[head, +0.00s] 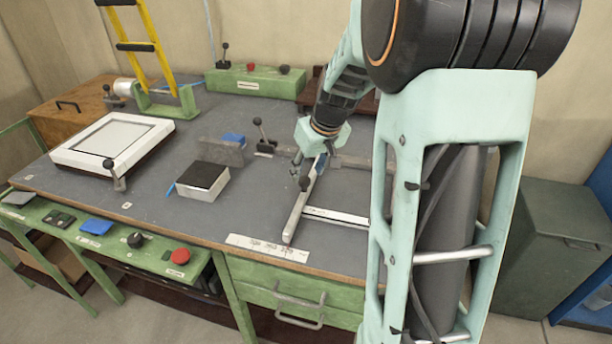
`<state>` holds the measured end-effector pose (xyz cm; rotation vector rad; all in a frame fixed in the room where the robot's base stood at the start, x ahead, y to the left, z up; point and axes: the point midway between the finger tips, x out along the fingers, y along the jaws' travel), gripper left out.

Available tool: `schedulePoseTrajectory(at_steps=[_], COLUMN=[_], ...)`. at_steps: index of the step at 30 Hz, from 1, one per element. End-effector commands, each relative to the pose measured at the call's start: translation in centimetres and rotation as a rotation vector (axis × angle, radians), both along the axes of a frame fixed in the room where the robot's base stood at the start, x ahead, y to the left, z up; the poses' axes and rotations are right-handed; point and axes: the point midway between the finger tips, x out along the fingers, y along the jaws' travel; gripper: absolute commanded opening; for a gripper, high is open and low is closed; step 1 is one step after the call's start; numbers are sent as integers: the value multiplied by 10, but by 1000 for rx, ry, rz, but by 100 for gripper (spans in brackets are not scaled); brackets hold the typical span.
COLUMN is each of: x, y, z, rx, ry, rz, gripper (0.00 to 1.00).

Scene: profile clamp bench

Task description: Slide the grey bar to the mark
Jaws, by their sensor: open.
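The grey bar (297,216) is a long, light grey profile on the bench top, running from near the front edge back under my gripper. My gripper (303,184) is open and points down at the middle to far part of the bar. I cannot tell whether its fingers touch the bar or stand around it. A white strip with dark print (268,248) lies at the bench's front edge, close to the bar's near end. I cannot make out a distinct mark on it.
A pale cross rail (336,217) runs right from the bar. A clamp with a black knob (264,140), a grey upright plate (220,151) and a white block with a dark top (203,180) stand left. A white framed panel (112,139) lies farther left.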

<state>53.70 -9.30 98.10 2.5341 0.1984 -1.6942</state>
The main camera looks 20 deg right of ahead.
Motion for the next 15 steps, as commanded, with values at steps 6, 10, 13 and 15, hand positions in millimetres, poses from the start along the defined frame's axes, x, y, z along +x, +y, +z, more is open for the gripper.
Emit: schedulePoseTrajectory(at_steps=[6, 10, 13, 15], x=[-17, -25, -29, -31], y=[-3, -4, -5, -5], z=[45, 63, 71, 74], rx=[-2, -1, -1, 0], ry=[-4, -3, -2, 0], rz=[0, -1, 0, -1], gripper=[41, 41, 41, 41])
